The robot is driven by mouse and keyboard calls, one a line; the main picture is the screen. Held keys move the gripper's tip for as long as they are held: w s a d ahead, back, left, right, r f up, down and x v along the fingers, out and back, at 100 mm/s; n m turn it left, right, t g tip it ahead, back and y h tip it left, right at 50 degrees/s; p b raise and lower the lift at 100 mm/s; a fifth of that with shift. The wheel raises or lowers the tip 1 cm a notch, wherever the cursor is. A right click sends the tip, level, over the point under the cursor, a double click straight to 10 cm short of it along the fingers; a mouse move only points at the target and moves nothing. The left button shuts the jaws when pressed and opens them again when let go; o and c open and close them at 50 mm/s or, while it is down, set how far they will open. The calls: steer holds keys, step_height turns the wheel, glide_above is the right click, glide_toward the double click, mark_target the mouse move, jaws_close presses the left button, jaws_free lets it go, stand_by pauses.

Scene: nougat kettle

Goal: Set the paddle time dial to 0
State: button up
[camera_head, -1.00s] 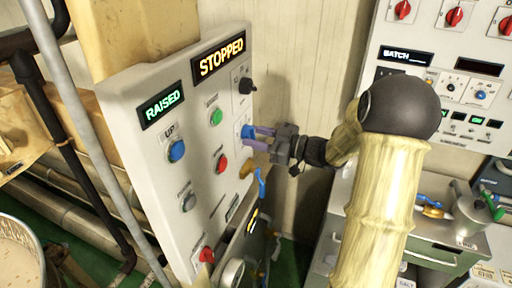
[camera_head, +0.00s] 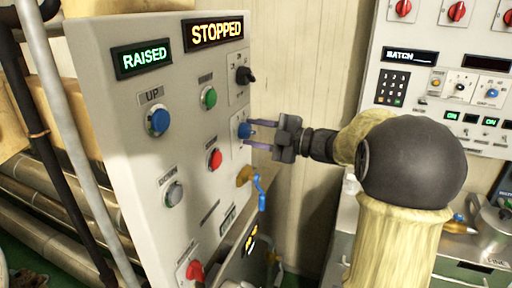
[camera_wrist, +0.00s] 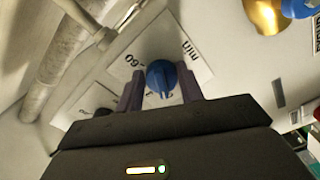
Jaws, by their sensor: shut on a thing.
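The paddle time dial is a blue knob (camera_head: 244,130) on the right part of the grey control panel (camera_head: 130,85), below a black knob. In the wrist view the blue knob (camera_wrist: 160,77) sits on a white plate (camera_wrist: 185,45) marked "min" and "60". My gripper (camera_head: 248,134) reaches in from the right, with its purple fingers on either side of the knob. In the wrist view my gripper (camera_wrist: 160,88) is shut on the blue knob. The jaws and knob hide part of the scale, so the exact setting cannot be read.
The panel has a STOPPED display (camera_head: 215,31), a RAISED display (camera_head: 144,58), a black knob (camera_head: 244,75), a green button (camera_head: 209,97) and a red button (camera_head: 214,159). A yellow valve with a blue handle (camera_head: 261,190) is just below my gripper.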

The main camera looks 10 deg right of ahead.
steer(key=shift+f+n+b, duration=0.25)
steer(key=shift+n+b, duration=0.25)
steer(key=shift+b, duration=0.05)
steer(key=shift+r, duration=0.1)
steer(key=o, duration=1)
steer(key=shift+r, duration=0.1)
steer(key=shift+d, duration=0.1)
steer(key=b+v, duration=0.1)
steer(key=v, duration=1.6)
steer(key=shift+s, duration=0.15)
